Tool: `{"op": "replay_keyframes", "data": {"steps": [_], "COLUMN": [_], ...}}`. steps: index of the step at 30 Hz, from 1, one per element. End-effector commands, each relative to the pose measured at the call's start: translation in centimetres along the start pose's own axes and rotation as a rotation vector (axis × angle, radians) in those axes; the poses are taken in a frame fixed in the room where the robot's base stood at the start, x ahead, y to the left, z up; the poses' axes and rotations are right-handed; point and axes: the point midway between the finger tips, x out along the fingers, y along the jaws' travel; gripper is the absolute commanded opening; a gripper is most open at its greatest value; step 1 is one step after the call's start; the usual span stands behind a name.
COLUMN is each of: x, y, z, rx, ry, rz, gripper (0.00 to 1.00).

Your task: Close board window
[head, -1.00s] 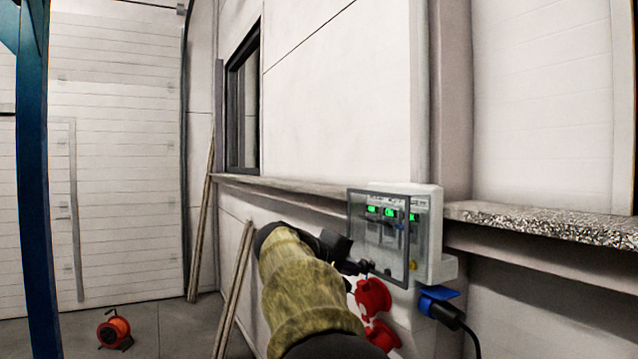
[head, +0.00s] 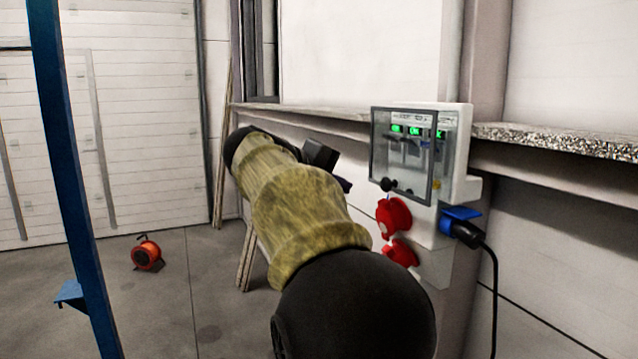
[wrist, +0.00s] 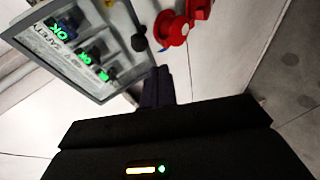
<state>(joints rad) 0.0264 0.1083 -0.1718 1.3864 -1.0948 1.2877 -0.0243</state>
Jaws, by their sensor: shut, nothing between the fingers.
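The board (head: 458,150) is a pale wall-mounted electrical box with green-lit switches. Its clear, grey-framed window (head: 433,165) covers the switches in the head view, and a small dark knob (head: 388,184) sits at its lower edge.
Red sockets (head: 394,216) and a blue plug (head: 462,228) with a black cable are below the window. A ledge (head: 560,140) runs along the wall. A blue post (head: 62,180) stands at left, and an orange reel (head: 146,254) lies on open floor.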

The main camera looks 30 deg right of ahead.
Motion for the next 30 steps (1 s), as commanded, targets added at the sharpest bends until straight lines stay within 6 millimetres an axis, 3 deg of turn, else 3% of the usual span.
{"op": "replay_keyframes", "data": {"steps": [3, 9, 30], "x": [-2.5, -4.9, -5.2], "y": [-0.4, -0.5, -1.1], "z": [-0.1, 0.0, -0.1], "rx": [-0.001, 0.0, -0.012], "ry": [0.005, 0.0, 0.006], "rz": [-0.001, -0.001, -0.016], "gripper": [0.0, 0.0, 0.0]}}
